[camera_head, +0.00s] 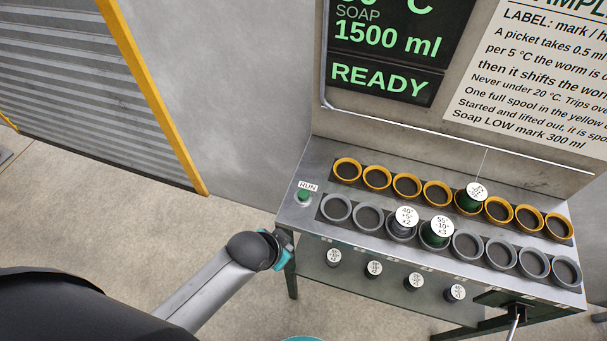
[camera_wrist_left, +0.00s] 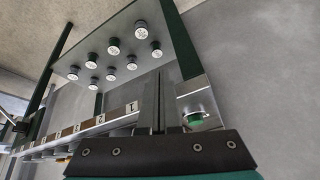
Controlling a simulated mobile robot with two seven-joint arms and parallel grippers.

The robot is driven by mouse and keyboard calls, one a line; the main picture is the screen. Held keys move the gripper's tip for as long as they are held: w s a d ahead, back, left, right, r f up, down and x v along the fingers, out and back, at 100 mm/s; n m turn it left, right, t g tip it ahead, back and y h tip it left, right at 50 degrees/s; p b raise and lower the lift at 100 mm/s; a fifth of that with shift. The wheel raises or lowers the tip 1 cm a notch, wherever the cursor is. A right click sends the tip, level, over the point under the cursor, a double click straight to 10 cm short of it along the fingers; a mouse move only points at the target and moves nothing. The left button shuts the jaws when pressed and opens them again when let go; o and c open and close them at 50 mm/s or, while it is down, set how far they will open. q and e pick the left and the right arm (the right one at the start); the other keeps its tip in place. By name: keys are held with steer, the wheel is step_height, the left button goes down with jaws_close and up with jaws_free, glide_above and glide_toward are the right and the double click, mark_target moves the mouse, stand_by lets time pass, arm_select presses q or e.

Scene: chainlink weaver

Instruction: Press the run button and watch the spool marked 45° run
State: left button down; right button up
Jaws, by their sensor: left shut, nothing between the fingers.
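The green run button (camera_head: 304,195) sits under a RUN label at the left end of the metal bench top. It also shows in the left wrist view (camera_wrist_left: 195,119), just right of my fingers. My left gripper (camera_head: 284,252) is beside the bench's left front corner, below and left of the button and apart from it. Its fingers (camera_wrist_left: 160,80) are shut and empty. A green spool (camera_head: 470,204) with a white label stands in a yellow-rimmed holder; its small label may read 45° but is unclear. My right gripper is not in view.
Two spools, labelled 40° (camera_head: 404,228) and 55° (camera_head: 436,238), stand in the grey-rimmed row. Several more sit on the lower shelf (camera_head: 345,285). The screen (camera_head: 384,75) reads READY beside a printed notice (camera_head: 540,80). Left of the bench is open floor.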

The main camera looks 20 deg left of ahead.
arm_select(q)
steer(key=w+d+r+m+t+h+p, duration=0.1)
steer(key=w+r+p, duration=0.1)
steer(key=r, duration=0.3)
steer(key=w+d+r+m+t+p, duration=0.1)
steer(key=w+d+r+m, duration=0.15)
steer(key=r, duration=0.35)
step_height(320, 180, up, 4)
steer(key=f+m+t+h+p, duration=0.1)
steer(key=m+h+p, duration=0.15)
steer(key=m, duration=0.25)
glide_above(299, 196)
steer(key=shift+r+y, duration=0.25)
steer(key=shift+y, duration=0.1)
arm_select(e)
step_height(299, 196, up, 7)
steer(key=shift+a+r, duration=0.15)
arm_select(q)
steer(key=shift+f, duration=0.1)
step_height(299, 196, down, 7)
steer(key=b, duration=0.7)
steer(key=shift+f+b, duration=0.15)
steer(key=shift+b, duration=0.25)
steer(key=shift+d+f+b, duration=0.1)
steer(key=shift+f+b, duration=0.25)
steer(key=shift+f, duration=0.3)
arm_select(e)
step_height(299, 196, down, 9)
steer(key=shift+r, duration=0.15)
